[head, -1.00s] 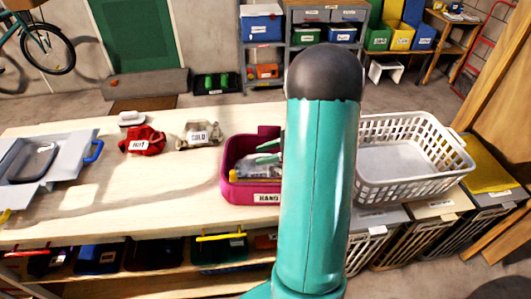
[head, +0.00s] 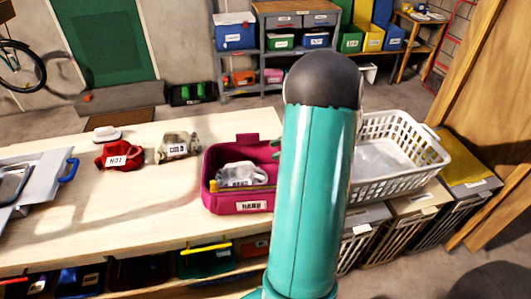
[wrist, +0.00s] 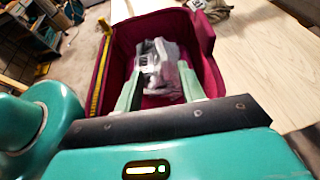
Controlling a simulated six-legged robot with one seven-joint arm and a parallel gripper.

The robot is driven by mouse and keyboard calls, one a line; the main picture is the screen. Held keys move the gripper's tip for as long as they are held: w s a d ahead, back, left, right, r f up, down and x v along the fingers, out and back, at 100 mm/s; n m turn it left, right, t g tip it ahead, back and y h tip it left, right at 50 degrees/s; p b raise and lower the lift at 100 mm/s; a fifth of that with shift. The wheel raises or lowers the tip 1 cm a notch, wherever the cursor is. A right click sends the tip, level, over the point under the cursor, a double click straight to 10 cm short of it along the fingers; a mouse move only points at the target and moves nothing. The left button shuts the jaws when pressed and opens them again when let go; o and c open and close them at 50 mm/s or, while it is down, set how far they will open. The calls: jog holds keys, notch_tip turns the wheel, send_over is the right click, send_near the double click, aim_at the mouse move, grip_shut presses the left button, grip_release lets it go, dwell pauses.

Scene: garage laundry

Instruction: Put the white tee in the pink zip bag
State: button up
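The pink zip bag (head: 240,206), labelled HAND, stands open on the table. A crumpled white-grey bundle with a label (head: 238,175), which looks like the white tee, lies inside it. In the head view my arm hides most of the gripper; a green finger shows at the bag's right edge.
A red bundle labelled HOT (head: 120,156) and a beige bundle labelled COLD (head: 178,146) lie left of the bag. A white basket (head: 400,150) stands to the right. A yellow strip (wrist: 101,75) runs along the bag's rim.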

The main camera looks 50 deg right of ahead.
jog(key=shift+s+d+r, duration=0.15)
jog(key=shift+s+d, duration=0.1)
jog(key=w+a+r+n+g, duration=0.1)
jog(key=a, duration=0.2)
jog(key=w+a+r+n+g, duration=0.1)
jog(key=a+n, duration=0.1)
jog(key=a, duration=0.2)
jog(key=w+a+r+n+g, duration=0.1)
jog(key=a+r+n, duration=0.1)
jog(key=a, duration=0.1)
jog(key=shift+a+r+g, duration=0.1)
jog(key=shift+a+g, duration=0.2)
jog(key=shift+a, duration=0.05)
jog(key=s+a+r+n+h, duration=0.2)
jog(key=a+n+h, duration=0.1)
jog(key=a+n, duration=0.4)
jog(key=s+a+r+n+h, duration=0.2)
jog(key=s+a+n+h, duration=0.1)
jog(key=a+n, duration=0.4)
jog(key=s+a+r+n+h, duration=0.2)
jog(key=a+r+n+h, duration=0.1)
jog(key=a+n, duration=0.4)
jog(key=shift+s+a+n+h, duration=0.3)
jog(key=shift+a+h, duration=0.2)
jog(key=shift+a, duration=1.2)
jog(key=shift+s+r, duration=0.1)
